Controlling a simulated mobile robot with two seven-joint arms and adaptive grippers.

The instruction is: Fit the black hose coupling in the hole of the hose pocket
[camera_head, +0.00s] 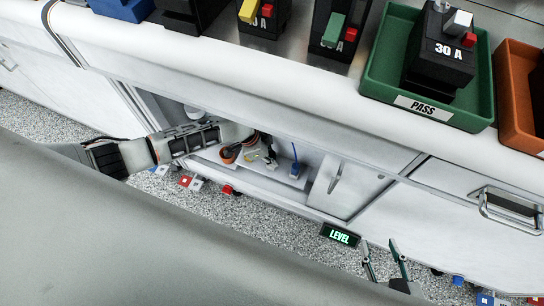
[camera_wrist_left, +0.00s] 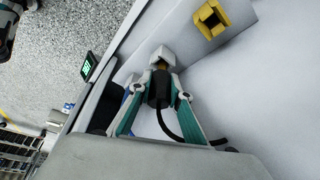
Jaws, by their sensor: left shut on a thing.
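In the left wrist view, my left gripper (camera_wrist_left: 160,88) is shut on the black hose coupling (camera_wrist_left: 159,92), with a black hose (camera_wrist_left: 168,128) curving away from it. A pale block (camera_wrist_left: 162,55) sits just beyond the coupling; I cannot tell whether they touch. A yellow block with a dark square hole (camera_wrist_left: 225,14) is further off at the upper right, apart from the coupling. I cannot tell for certain which block is the hose pocket. In the head view, my left gripper (camera_head: 262,148) reaches into the open cabinet, its fingers small and partly hidden. My right gripper (camera_head: 380,244) is open and empty outside.
The counter edge (camera_head: 250,85) overhangs the opening. A green PASS tray (camera_head: 480,112) stands above.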

